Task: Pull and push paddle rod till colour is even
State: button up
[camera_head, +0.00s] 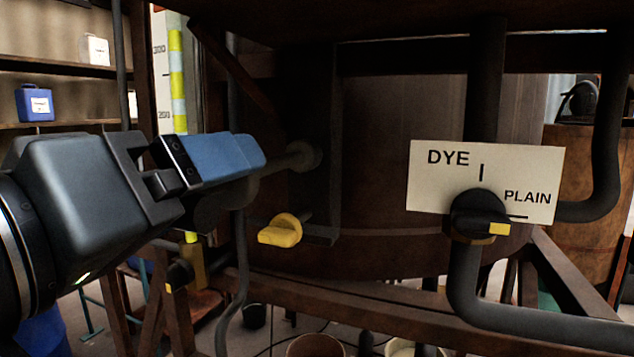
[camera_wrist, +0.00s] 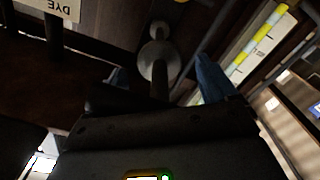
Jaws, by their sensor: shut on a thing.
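The paddle rod (camera_head: 288,162) comes out of a round collar on the side of the dark, rusty vat (camera_head: 390,130). My gripper (camera_head: 247,172), with blue fingers, is shut on the rod's outer end. In the wrist view, the rod (camera_wrist: 158,85) runs between the fingers towards a round disc (camera_wrist: 155,60) on the vat side. The gauge (camera_head: 177,80) at the left shows separate yellow and pale bands, so its colour is uneven. It also shows in the wrist view (camera_wrist: 258,45). The paddle inside the vat is hidden.
A valve knob (camera_head: 480,215) on the DYE/PLAIN plate (camera_head: 425,180) has its yellow mark towards PLAIN. A yellow lever (camera_head: 282,230) sits below the rod. Pipes and a rusty frame (camera_head: 400,300) close in at right and below. Buckets (camera_head: 315,346) stand on the floor.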

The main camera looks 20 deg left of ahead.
jog(key=w, duration=0.8)
jog(key=w+d, duration=0.1)
jog(key=w, duration=0.4)
jog(key=shift+w, duration=0.1)
jog(key=o, duration=1.1)
jog(key=shift+c, duration=0.2)
jog(key=shift+o, duration=0.7)
jog(key=shift+w, duration=0.15)
jog(key=shift+o, duration=0.5)
jog(key=shift+s+a+b, duration=0.1)
jog(key=shift+s+b, duration=0.2)
jog(key=shift+s, duration=0.35)
jog(key=s+b, duration=0.1)
jog(key=s, duration=0.5)
jog(key=shift+s+a, duration=0.2)
jog(key=shift+s, duration=0.1)
